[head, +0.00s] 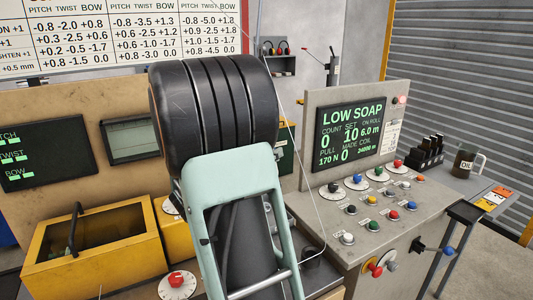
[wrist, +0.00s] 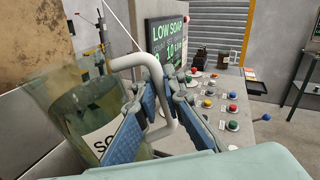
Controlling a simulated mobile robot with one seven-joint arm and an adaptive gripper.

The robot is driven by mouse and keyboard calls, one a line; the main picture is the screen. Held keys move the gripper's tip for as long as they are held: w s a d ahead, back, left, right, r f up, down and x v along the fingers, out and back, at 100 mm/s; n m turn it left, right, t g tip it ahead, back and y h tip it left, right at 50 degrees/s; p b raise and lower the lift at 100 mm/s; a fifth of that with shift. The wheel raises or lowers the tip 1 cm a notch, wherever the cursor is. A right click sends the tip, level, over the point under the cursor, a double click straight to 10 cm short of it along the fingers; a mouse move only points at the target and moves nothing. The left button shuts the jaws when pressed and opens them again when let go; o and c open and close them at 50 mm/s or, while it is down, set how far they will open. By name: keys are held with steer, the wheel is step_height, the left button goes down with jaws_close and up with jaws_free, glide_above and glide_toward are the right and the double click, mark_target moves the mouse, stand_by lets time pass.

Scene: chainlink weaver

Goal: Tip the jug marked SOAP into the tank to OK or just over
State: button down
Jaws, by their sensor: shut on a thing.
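The SOAP jug (wrist: 55,95) is see-through and greenish, at the left of the wrist view. Its label (wrist: 100,143) shows only the letters "SO". My gripper (wrist: 155,102) has blue-padded fingers shut on the jug's pale, thick handle (wrist: 165,80). A dark round shape shows through the jug wall; I cannot tell whether it is inside or behind. In the head view my arm hides the gripper and jug. I cannot make out the tank or its OK mark in either view. The screen (head: 351,132) reads LOW SOAP.
The grey control desk (head: 335,255) with coloured knobs stands to the right. A yellow box (head: 95,255) with a clear lid is at left. A thin wire passes right of my arm.

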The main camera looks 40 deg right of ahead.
steer(key=shift+s+f+n+b, duration=0.15)
steer(key=shift+f+n+b, duration=0.5)
steer(key=shift+f, duration=1.2)
steer(key=shift+f+n+p, duration=0.3)
steer(key=shift+f+n, duration=0.15)
steer(key=shift+f, duration=0.05)
steer(key=shift+w+f+n+p, duration=0.1)
steer(key=shift+w+n+p, duration=0.1)
steer(key=shift+n+p, duration=0.85)
stand_by(0.4)
steer(key=shift+w+a+r+n+p, duration=0.1)
steer(key=shift+w+r+n+p, duration=0.35)
steer(key=shift+p, duration=0.75)
steer(key=shift+w+a+n+p, duration=0.15)
steer(key=shift+n+p, duration=0.45)
steer(key=shift+p, duration=0.6)
stand_by(1.7)
